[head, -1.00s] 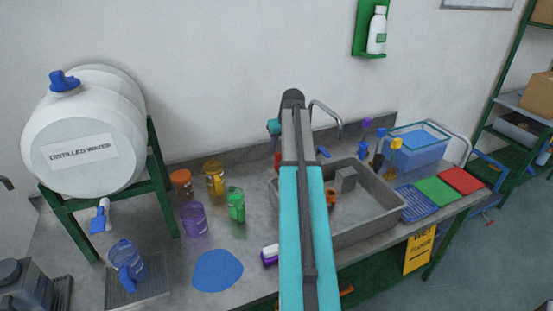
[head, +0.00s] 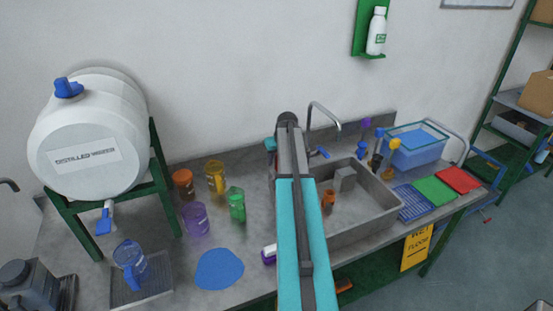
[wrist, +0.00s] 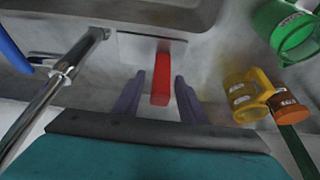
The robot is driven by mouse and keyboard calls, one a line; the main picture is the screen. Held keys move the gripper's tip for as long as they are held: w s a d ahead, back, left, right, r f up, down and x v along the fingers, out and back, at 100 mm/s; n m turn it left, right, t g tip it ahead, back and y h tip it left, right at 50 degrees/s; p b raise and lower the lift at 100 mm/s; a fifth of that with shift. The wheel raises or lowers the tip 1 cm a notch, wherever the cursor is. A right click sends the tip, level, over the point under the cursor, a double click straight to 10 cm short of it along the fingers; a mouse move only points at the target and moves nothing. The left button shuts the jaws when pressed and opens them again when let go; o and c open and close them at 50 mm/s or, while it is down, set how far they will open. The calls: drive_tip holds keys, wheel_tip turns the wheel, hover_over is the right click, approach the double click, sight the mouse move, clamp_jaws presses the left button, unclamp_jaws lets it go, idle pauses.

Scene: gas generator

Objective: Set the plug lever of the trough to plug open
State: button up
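The trough is the grey sink basin (head: 372,222) in the bench; part of its rim (wrist: 120,10) shows at the top of the wrist view. A red lever (wrist: 160,82) stands out from a grey plate (wrist: 135,46) beside the basin. My gripper (wrist: 155,95) is open, with one purple-grey finger on each side of the lever. Narrow gaps show between the lever and both fingers. In the head view my arm hides the lever and most of the gripper.
A metal faucet (wrist: 62,85) stands left of my gripper in the wrist view. The wall (head: 220,80) is close behind the bench.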

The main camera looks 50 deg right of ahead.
drive_tip(key=shift+f, duration=0.3)
clamp_jaws()
drive_tip(key=shift+w, duration=0.1)
